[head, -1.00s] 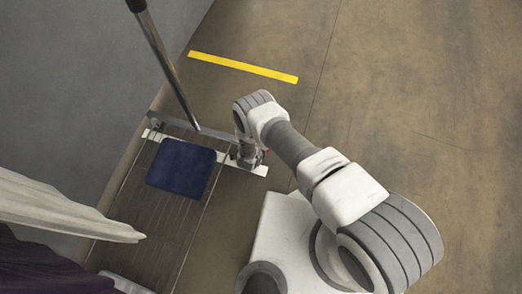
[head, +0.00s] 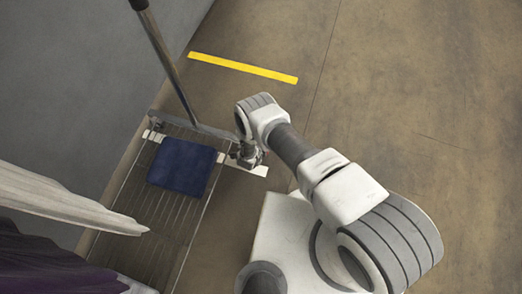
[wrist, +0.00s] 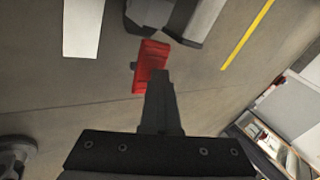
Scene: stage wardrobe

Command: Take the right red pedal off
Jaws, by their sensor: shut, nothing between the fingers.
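A red pedal (wrist: 150,66) shows in the wrist view, just beyond the tips of my fingers and below a grey block. My gripper (wrist: 158,84) is shut with nothing held. Its fingertips overlap the pedal's lower edge in the picture; I cannot tell whether they touch it. In the head view my gripper (head: 249,155) is small, at the right end of the rack's far edge, beside a white strip. The pedal cannot be made out there, and no second pedal is visible.
A wheeled-looking rack base (head: 165,222) with slats carries a folded blue cloth (head: 182,166). A metal pole (head: 168,65) rises from its far end. Pale and purple fabric hangs at the left. A yellow floor line (head: 243,68) lies beyond. Floor at the right is clear.

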